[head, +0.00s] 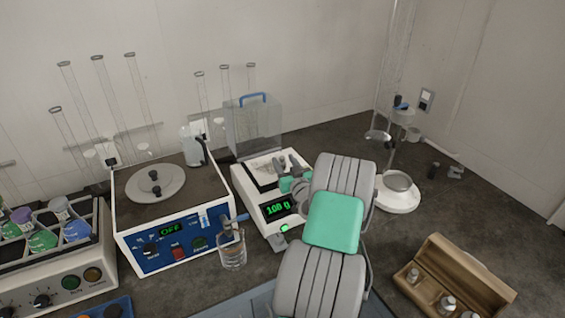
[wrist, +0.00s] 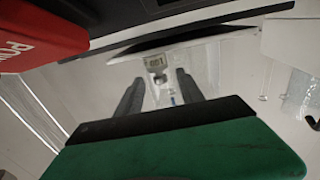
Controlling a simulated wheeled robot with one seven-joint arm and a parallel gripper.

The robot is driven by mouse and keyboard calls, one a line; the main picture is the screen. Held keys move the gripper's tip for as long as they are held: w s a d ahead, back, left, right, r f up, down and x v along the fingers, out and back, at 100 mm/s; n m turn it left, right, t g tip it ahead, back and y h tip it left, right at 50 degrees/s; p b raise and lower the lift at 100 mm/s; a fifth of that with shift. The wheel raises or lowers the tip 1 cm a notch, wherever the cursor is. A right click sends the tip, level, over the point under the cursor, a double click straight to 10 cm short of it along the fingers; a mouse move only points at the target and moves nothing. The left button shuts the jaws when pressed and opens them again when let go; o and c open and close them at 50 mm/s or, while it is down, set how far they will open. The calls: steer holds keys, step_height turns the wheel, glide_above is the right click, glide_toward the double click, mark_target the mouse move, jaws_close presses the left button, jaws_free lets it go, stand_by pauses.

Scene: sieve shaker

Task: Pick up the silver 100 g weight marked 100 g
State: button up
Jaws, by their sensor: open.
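The silver weight marked 100 (wrist: 156,66) shows upside down in the wrist view, standing on the balance's pan just beyond and between my fingertips. My gripper (wrist: 160,78) is open, one finger on each side of the line to the weight, and is not closed on it. In the head view my gripper (head: 287,165) reaches over the white balance (head: 247,206), whose green display reads 100 g. My arm and gripper cover much of the pan there, and I cannot make out the weight in that view.
A blue-fronted shaker (head: 170,247) reading OFF stands left of the balance, with a glass beaker (head: 232,250) before it. A clear box (head: 257,127) stands behind. An open wooden case (head: 455,275) with silver weights lies at front right. A white-based stand (head: 398,195) is at right.

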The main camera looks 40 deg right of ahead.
jaws_close()
stand_by(0.3)
